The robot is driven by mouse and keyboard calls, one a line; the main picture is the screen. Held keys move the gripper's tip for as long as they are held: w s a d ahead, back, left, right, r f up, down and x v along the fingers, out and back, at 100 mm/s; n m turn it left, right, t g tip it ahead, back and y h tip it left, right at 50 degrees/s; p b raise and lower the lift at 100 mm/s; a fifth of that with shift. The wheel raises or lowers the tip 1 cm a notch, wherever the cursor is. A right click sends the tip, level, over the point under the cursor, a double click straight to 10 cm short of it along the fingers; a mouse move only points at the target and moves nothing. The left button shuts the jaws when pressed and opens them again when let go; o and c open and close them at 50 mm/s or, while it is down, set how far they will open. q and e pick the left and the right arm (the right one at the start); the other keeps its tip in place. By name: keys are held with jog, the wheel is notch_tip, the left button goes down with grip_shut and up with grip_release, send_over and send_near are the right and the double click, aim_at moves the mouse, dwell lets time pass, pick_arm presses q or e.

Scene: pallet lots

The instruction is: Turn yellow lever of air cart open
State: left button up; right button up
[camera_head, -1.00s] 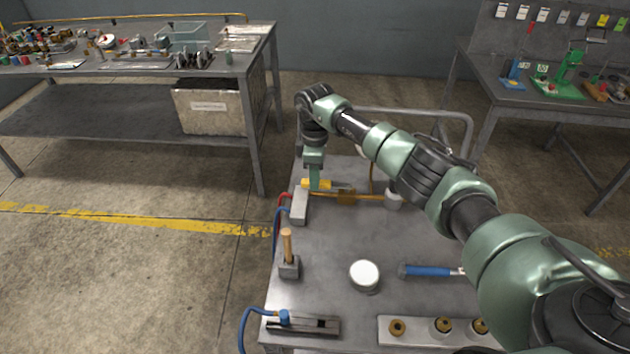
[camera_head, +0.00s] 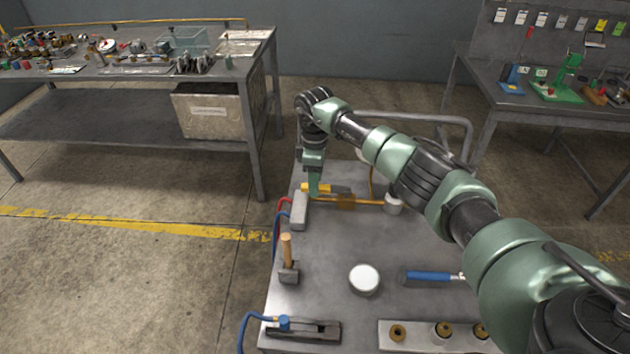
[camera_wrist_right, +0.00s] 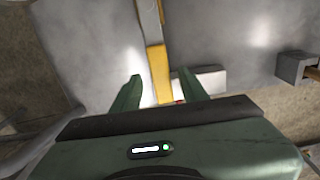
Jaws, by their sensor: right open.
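The air cart (camera_head: 325,240) is a grey metal table in the middle of the head view. Its yellow lever (camera_head: 316,188) is at the far left part of the top, by a grey block (camera_head: 299,211) and a brass-yellow pipe (camera_head: 368,202). My right gripper (camera_head: 314,189) points down at the lever and partly hides it. In the right wrist view, the open fingers of the gripper (camera_wrist_right: 159,77) lie on either side of the yellow lever (camera_wrist_right: 159,68), with gaps visible; contact cannot be made out. My left gripper is not in view.
A wooden-handled hammer (camera_head: 288,270), a white round container (camera_head: 364,279) and a blue-handled tool (camera_head: 430,276) lie on the cart. Red and blue hoses run along its left edge. A bench (camera_head: 259,120) stands left, another (camera_head: 483,95) right.

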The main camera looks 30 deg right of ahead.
notch_tip(320, 180, up, 8)
jog(key=shift+f+b, duration=0.25)
jog(key=shift+b, duration=0.35)
jog(key=shift+r, duration=0.1)
